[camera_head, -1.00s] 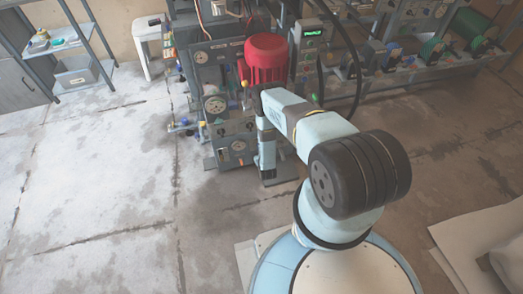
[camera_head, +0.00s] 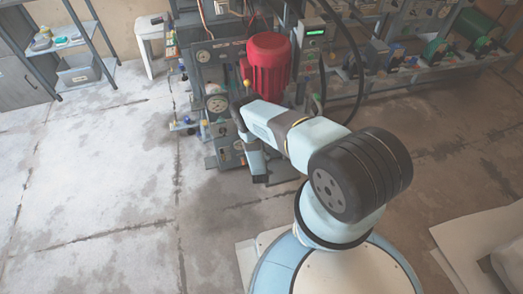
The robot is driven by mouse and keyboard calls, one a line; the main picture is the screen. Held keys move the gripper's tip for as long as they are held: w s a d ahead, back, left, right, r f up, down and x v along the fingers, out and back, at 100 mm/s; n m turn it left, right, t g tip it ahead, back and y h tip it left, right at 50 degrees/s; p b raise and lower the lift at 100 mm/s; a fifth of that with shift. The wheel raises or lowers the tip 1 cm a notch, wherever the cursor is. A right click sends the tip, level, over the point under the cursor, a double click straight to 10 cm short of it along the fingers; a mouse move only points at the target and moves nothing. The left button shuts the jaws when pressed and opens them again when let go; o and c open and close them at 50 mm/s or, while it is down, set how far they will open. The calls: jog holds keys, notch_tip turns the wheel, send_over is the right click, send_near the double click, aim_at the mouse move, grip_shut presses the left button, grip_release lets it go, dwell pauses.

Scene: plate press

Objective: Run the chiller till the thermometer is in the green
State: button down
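The press machine (camera_head: 200,75) stands at the back centre with a red motor (camera_head: 267,65) on it. A round white dial (camera_head: 217,103) shows on its front, with a smaller dial (camera_head: 203,56) above. I cannot tell which dial is the thermometer, nor read a needle or green zone. A grey control box (camera_head: 316,42) with a lit green display is right of the motor; its text is too small to read. I cannot pick out the chiller's control for certain. My gripper (camera_head: 240,108) is at the machine's front, right of the larger dial; its fingers are not distinguishable.
A shelf rack (camera_head: 68,45) and a white stool (camera_head: 150,30) stand at the back left. A bench (camera_head: 410,60) with several small machines runs along the back right. White sheets (camera_head: 480,235) lie at the lower right. The left floor is clear.

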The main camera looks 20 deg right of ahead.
jog(key=shift+s+f, duration=0.1)
jog(key=c, duration=1.1)
grip_release()
jog(key=shift+c, duration=0.2)
jog(key=v, duration=1.3)
jog(key=shift+s, duration=0.3)
jog(key=shift+a, duration=0.1)
